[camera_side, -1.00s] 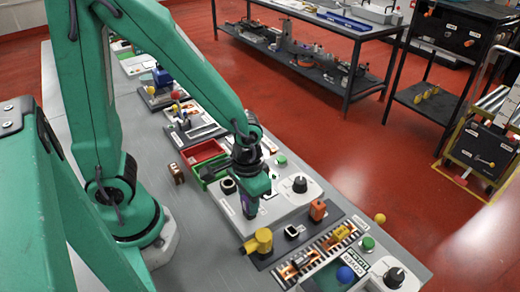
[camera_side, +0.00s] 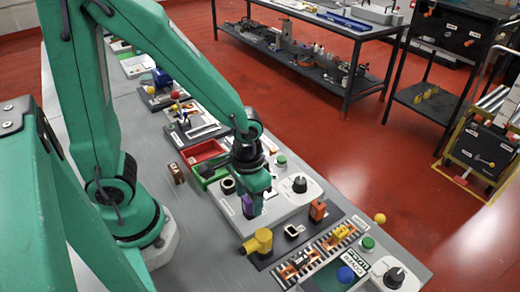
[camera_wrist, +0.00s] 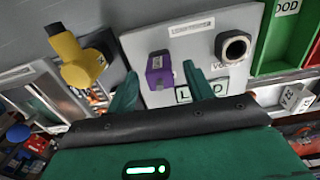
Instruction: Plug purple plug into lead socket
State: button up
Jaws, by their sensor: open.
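The purple plug (camera_wrist: 158,70) stands on a pale grey board (camera_wrist: 190,45) in the wrist view, just beyond and between my finger tips. It also shows in the side view (camera_side: 248,206), right below my gripper (camera_side: 257,190). My gripper (camera_wrist: 162,85) is open, with its two green fingers apart and nothing between them. A framed label (camera_wrist: 185,95) starting with L and ending with D lies beside the plug, partly hidden by a finger. A round black socket (camera_wrist: 234,46) is on the same board, right of the plug. I cannot tell whether the plug sits in a socket.
A yellow connector (camera_wrist: 75,55) lies left of the board; it also shows in the side view (camera_side: 258,242). Green and red trays (camera_side: 205,150) are behind the board. A black knob (camera_side: 300,184) and an orange block (camera_side: 318,211) stand to the right.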

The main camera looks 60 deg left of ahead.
jog(key=shift+r, duration=3.25)
jog(key=shift+a+r, duration=0.25)
jog(key=shift+r, duration=0.15)
jog(key=s+a+r+t, duration=0.2)
jog(key=a+r+t, duration=0.3)
jog(key=a+r, duration=0.3)
jog(key=shift+r+t, duration=0.3)
jog(key=shift+r, duration=1.35)
